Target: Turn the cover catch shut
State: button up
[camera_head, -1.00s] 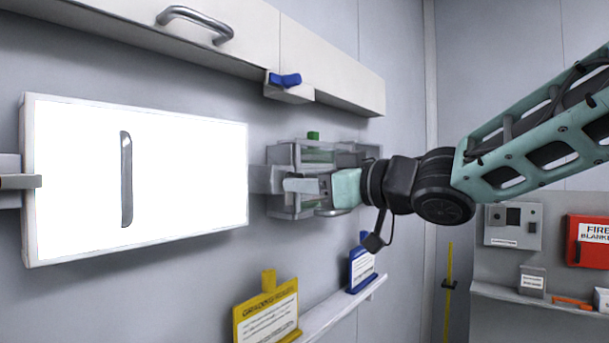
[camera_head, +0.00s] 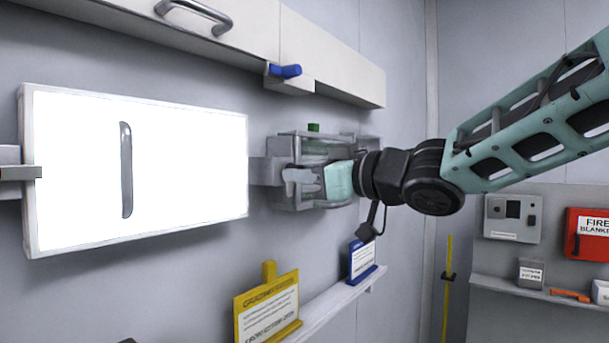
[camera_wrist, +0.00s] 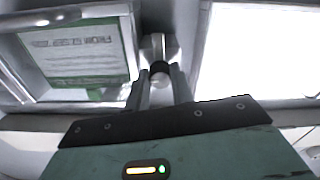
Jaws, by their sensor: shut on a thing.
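The bright white cover panel (camera_head: 190,170), with a long grey handle (camera_head: 126,170), is on the wall at left. A grey catch block (camera_head: 264,171) sits at its right edge; in the wrist view the catch (camera_wrist: 159,45) shows as a pale metal piece with a dark round part. My gripper (camera_head: 290,183) is at this catch, in front of a clear box. In the wrist view my gripper (camera_wrist: 160,78) has its two fingers closed around the catch's lower end. The fingers hide part of the catch, so I cannot tell its exact angle.
The clear box (camera_head: 325,140) with a green top piece stands close behind my gripper. A shelf (camera_head: 335,312) with a yellow sign (camera_head: 268,305) and a blue-framed sign (camera_head: 362,260) lies below.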

jog(key=shift+n+b, duration=5.15)
jog(key=shift+n, duration=3.45)
jog(key=o, duration=1)
jog(key=shift+d, duration=0.1)
